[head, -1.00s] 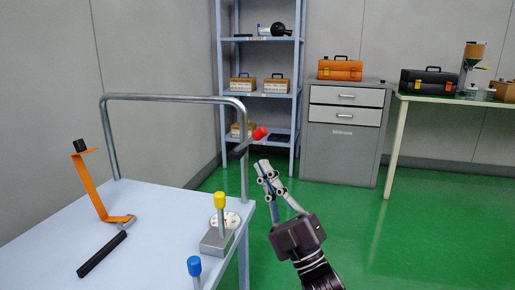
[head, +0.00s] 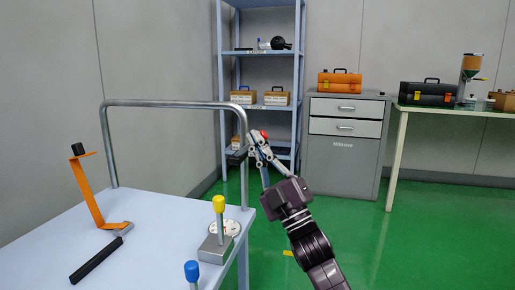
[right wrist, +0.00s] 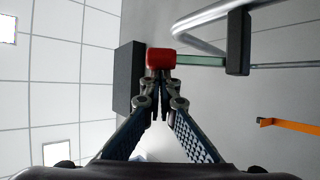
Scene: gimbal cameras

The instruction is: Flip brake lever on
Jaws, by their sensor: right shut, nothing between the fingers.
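The brake lever has a red knob (head: 264,134) and sits by the right post of the cart's handle rail. In the right wrist view the red knob (right wrist: 160,59) tops a grey-green rod (right wrist: 202,61) that leads to a dark bracket (right wrist: 238,42) on the rail. My right gripper (head: 257,138) is shut and empty, its fingertips right at the knob and partly covering it in the head view. In the right wrist view the fingertips (right wrist: 160,78) overlap the knob's edge; I cannot tell whether they touch. My left gripper is not in view.
The cart top (head: 165,215) carries a yellow-knobbed lever (head: 219,205), a blue-knobbed lever (head: 192,270) and an orange bent strip (head: 90,195) with a black grip. The metal rail (head: 175,104) stands beside my gripper. Shelves (head: 226,80) and a cabinet (head: 342,155) stand behind. Green floor is clear at right.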

